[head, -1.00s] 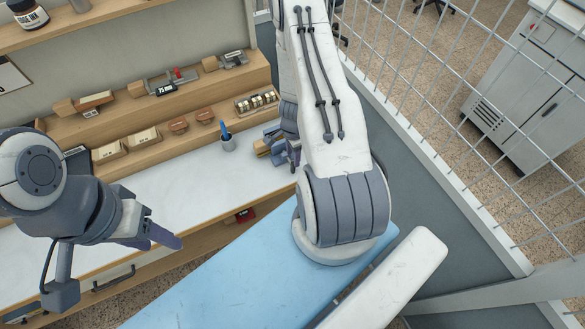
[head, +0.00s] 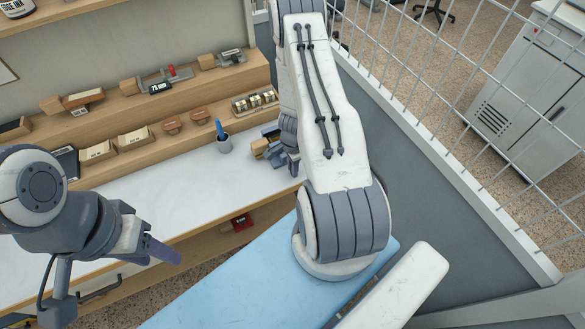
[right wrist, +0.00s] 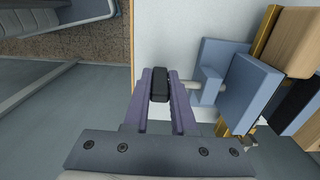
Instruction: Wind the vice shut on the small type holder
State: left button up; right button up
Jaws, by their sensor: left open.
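The blue-grey vice (head: 271,131) stands at the right end of the white worktop, partly hidden behind my right arm. In the right wrist view its jaw block (right wrist: 247,88) is large at right, with a pale screw rod leading left to a black handle (right wrist: 158,84). My right gripper (right wrist: 160,75) has its purple fingers closed on both sides of this handle. The small type holder, with brass (right wrist: 264,38) and a wooden grip (right wrist: 292,36), sits by the jaw; whether the jaw touches it is unclear. My left gripper (head: 160,252) is open and empty, in front of the bench.
A pen cup (head: 224,146) stands left of the vice. Stepped wooden shelves (head: 100,122) with several holders and tools run along the back. A wire fence (head: 440,130) is at right. The worktop's middle is clear.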

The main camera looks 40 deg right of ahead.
grip_shut()
jog(key=shift+f+b, duration=0.15)
jog(key=shift+b, duration=0.25)
jog(key=y+b, duration=0.1)
jog(key=b, duration=0.2)
jog(key=shift+d+f, duration=0.15)
jog(key=shift+r+y+b, duration=0.2)
jog(key=shift+y+b, duration=0.1)
jog(key=shift+b, duration=0.4)
jog(key=shift+r, duration=0.1)
